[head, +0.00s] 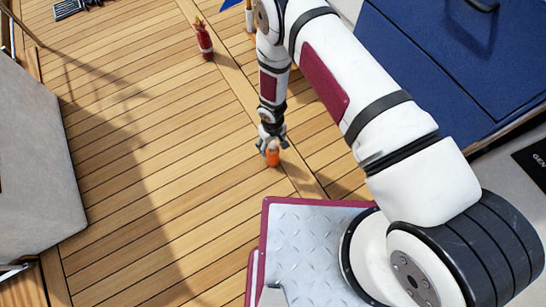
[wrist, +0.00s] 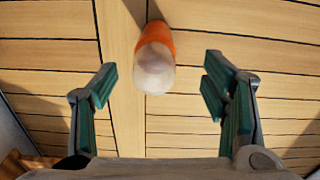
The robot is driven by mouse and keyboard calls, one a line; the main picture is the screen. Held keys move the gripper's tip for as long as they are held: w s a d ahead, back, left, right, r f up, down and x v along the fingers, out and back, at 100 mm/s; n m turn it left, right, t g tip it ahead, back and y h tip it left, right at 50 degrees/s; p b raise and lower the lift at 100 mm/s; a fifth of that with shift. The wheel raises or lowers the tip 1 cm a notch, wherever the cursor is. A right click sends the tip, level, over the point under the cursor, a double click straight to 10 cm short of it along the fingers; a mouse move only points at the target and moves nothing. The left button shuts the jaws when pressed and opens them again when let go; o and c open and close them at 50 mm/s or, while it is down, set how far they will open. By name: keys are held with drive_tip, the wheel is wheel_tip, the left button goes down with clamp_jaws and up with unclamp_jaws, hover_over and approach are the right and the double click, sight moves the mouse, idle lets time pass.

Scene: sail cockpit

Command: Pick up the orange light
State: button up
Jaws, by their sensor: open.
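The orange light (wrist: 156,62) stands on the wooden deck, with a pale whitish top and an orange body. In the wrist view it is at upper centre, ahead of the gap between the fingers. My gripper (wrist: 158,90) is open, with one green-padded finger to each side of the light and neither visibly touching it. In the head view the orange light (head: 273,155) shows just below my gripper (head: 270,143), whose fingers partly cover its top.
A blue chest (head: 440,50) is at the right, and a grey panel (head: 35,160) at the left. The deck (head: 150,150) left of the light is clear.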

drive_tip(key=shift+w+d+f+b, duration=0.15)
drive_tip(key=shift+f+b, duration=0.8)
drive_tip(key=shift+f, duration=1.05)
drive_tip(key=shift+d+f+b, duration=0.1)
drive_tip(key=shift+f+b, duration=0.8)
drive_tip(key=shift+f, duration=1.05)
drive_tip(key=shift+r, duration=0.1)
clamp_jaws()
